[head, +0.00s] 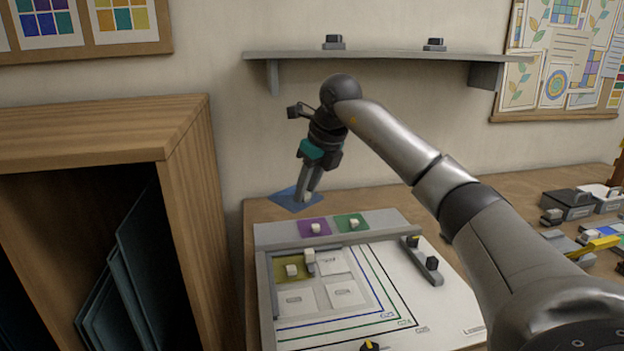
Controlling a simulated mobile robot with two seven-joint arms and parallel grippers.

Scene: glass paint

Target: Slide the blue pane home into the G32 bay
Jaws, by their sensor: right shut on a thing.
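My right gripper (309,189) points down at the table's back left corner, shut on the small white knob of the blue pane (284,199). Other bays show pale labelled cards; I cannot read which is G32. My left gripper is out of view.
Dark boxes (567,205) and a yellow tool (594,248) lie farther right. A wooden cabinet (190,200) stands left; a shelf (385,55) hangs above.

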